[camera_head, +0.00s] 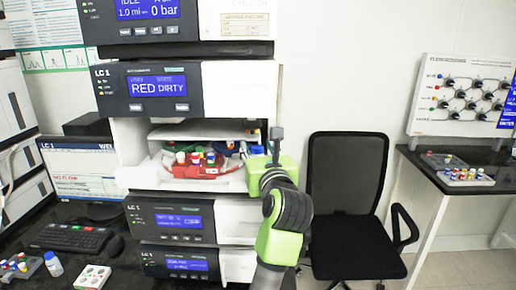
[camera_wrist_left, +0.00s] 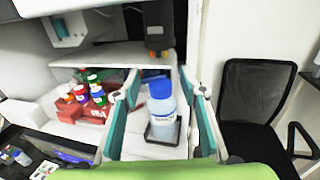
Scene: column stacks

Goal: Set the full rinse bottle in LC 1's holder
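A clear bottle with a blue cap (camera_wrist_left: 163,110) stands upright in a small dark square holder (camera_wrist_left: 150,139) on the white shelf of the LC 1 stack. Its label is too small to read. In the head view only its blue cap (camera_head: 257,150) shows, behind my left gripper (camera_head: 262,164). In the left wrist view my left gripper (camera_wrist_left: 160,84) is open, with one teal finger on each side of the bottle and visible gaps. The LC 1 display (camera_head: 158,86) reads "RED DIRTY". My right gripper is not in view.
Several capped bottles (camera_wrist_left: 92,90) stand in a red tray left of the holder on the same shelf. Another blue-capped bottle (camera_head: 53,264) and a white block (camera_head: 92,277) are on the dark bench at left. A black chair (camera_head: 347,175) stands right of the stack.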

